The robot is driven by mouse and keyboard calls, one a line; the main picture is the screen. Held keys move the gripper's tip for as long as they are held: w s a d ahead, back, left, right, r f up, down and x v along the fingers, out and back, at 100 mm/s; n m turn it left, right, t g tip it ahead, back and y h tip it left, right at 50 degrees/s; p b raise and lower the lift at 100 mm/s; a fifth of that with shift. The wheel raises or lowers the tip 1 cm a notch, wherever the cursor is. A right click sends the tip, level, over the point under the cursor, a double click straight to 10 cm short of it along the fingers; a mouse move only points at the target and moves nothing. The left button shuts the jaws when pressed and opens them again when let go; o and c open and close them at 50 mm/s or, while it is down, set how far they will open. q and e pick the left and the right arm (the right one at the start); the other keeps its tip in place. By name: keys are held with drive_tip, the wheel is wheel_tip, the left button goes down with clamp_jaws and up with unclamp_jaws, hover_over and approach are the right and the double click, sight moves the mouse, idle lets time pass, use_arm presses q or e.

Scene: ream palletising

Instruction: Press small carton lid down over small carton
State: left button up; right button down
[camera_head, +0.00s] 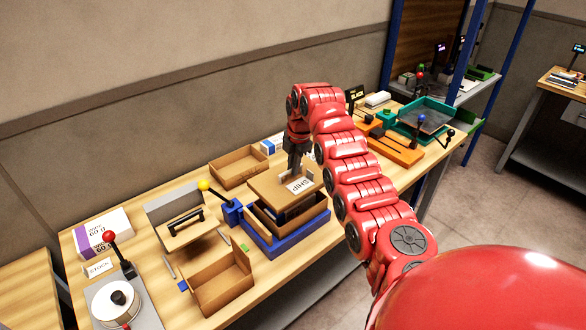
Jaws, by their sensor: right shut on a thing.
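The brown small carton (308,219) sits in a blue fixture (290,246) near the middle of the bench. The small carton lid (268,186), flat brown with a white SHIP label, is above it. A dark gap shows between the lid and the carton's near walls, so the lid is not flush there. My right gripper (294,173) reaches down onto the lid from above and is shut on it. Its fingertips partly hide the lid's middle, and the contact is too small to see clearly. My left gripper is out of view.
An open brown box (239,167) stands behind left, and another (222,285) with a raised flap stands in front left. A blue block with a yellow-knobbed lever (231,211) is left of the carton. Orange and green fixtures (396,150) stand at right.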

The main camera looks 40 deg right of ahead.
sight(295, 179)
drive_tip(key=shift+f+b, duration=2.6)
drive_tip(key=shift+f, duration=0.7)
drive_tip(key=shift+f+b, duration=0.9)
drive_tip(key=shift+f, duration=0.3)
drive_tip(key=c, duration=0.6)
unclamp_jaws()
drive_tip(key=shift+o, duration=0.2)
drive_tip(key=shift+r, duration=0.1)
drive_tip(key=shift+s+r+b, duration=0.1)
drive_tip(key=shift+r+b, duration=0.2)
drive_tip(key=shift+r, duration=0.1)
drive_tip(key=shift+s+r+b, duration=0.1)
drive_tip(key=shift+r+b, duration=0.2)
drive_tip(key=shift+b, duration=0.05)
drive_tip(key=shift+r, duration=0.2)
